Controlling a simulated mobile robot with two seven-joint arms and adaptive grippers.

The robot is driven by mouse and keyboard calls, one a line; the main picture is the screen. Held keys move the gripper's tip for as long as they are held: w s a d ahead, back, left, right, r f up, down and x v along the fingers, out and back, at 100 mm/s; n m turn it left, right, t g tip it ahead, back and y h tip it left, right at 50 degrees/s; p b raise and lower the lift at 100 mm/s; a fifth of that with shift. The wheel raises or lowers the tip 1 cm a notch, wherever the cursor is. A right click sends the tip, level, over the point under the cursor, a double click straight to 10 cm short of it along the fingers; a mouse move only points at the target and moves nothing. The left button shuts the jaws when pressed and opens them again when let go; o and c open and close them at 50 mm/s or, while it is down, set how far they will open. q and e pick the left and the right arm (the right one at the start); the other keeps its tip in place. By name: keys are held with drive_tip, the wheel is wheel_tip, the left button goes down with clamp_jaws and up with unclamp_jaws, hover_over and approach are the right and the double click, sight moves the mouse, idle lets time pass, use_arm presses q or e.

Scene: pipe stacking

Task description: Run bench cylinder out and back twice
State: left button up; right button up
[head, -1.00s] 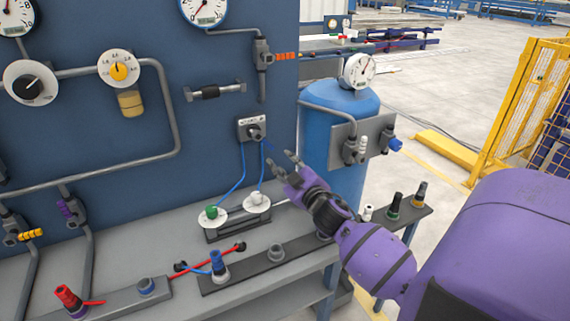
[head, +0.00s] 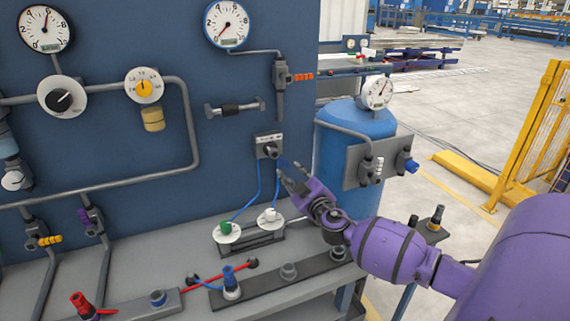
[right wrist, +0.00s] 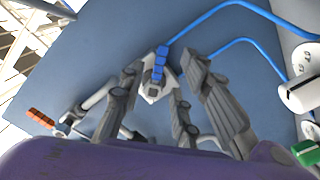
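A small grey valve plate (head: 268,146) with a dark round body and a blue lever (right wrist: 160,65) sits on the blue panel. A short black and grey cylinder-shaped part (head: 235,108) is on the panel up and left of it; I cannot tell whether it is the bench cylinder. Blue tubes run down from the valve to a green knob (head: 226,228) and a white knob (head: 269,215) on the bench. My right gripper (head: 287,174) is open and empty, just below and right of the valve. In the right wrist view the lever shows between its spread fingers (right wrist: 157,92). My left gripper is out of view.
A blue tank (head: 350,130) with a gauge (head: 377,92) stands right of the panel, close to my right arm. A dark rail (head: 262,289) with several fittings runs along the bench front. A yellow fence (head: 545,130) stands at the far right.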

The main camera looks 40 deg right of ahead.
sight(285, 163)
drive_tip(key=x, duration=0.7)
drive_tip(key=shift+w, duration=0.4)
drive_tip(key=shift+c, duration=0.2)
clamp_jaws()
